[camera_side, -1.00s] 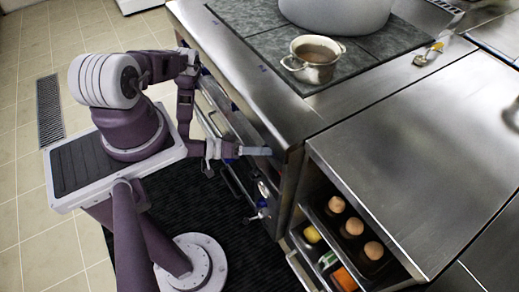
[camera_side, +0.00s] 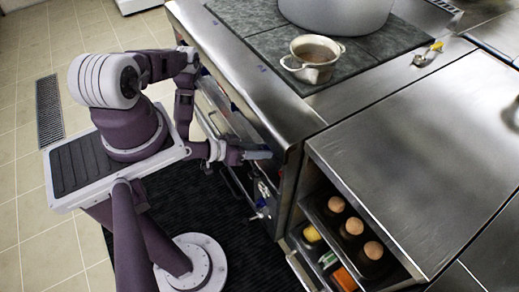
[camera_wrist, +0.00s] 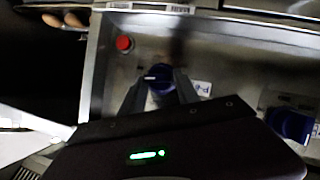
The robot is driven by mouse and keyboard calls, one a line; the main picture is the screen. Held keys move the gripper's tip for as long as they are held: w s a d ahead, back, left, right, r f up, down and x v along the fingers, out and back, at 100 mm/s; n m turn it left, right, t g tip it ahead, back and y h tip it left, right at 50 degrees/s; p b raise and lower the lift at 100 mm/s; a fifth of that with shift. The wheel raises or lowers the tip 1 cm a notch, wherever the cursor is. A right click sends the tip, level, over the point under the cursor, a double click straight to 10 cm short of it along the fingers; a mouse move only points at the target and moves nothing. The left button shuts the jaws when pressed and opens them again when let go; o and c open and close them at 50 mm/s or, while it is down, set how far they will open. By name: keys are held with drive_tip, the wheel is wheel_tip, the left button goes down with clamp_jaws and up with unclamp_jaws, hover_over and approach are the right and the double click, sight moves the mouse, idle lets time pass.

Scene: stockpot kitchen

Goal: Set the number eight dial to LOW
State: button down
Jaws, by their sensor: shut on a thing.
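In the wrist view my gripper (camera_wrist: 160,92) has its two dark fingers on either side of a blue dial (camera_wrist: 158,76) with a white pointer line, and it is shut on this dial. The dial sits on a grey metal panel. A white label lies right of it, too blurred to read, so I cannot tell its number. A second blue dial (camera_wrist: 291,125) is at the right of the panel. In the side view my gripper (camera_side: 262,155) reaches the stove's front; the gripped dial is hidden there.
A red button (camera_wrist: 124,43) is on the panel up and left of the gripped dial. In the side view a stockpot (camera_side: 335,12) and a smaller pot (camera_side: 313,60) stand on the stove top.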

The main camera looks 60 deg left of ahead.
drive_tip(key=m+y, duration=0.2)
drive_tip(key=shift+d+m, duration=0.25)
drive_tip(key=shift+m, duration=0.05)
drive_tip(key=shift+r+m+y, duration=0.1)
drive_tip(key=shift+m+y, duration=0.4)
drive_tip(key=shift+m, duration=0.1)
drive_tip(key=c, duration=0.9)
unclamp_jaws()
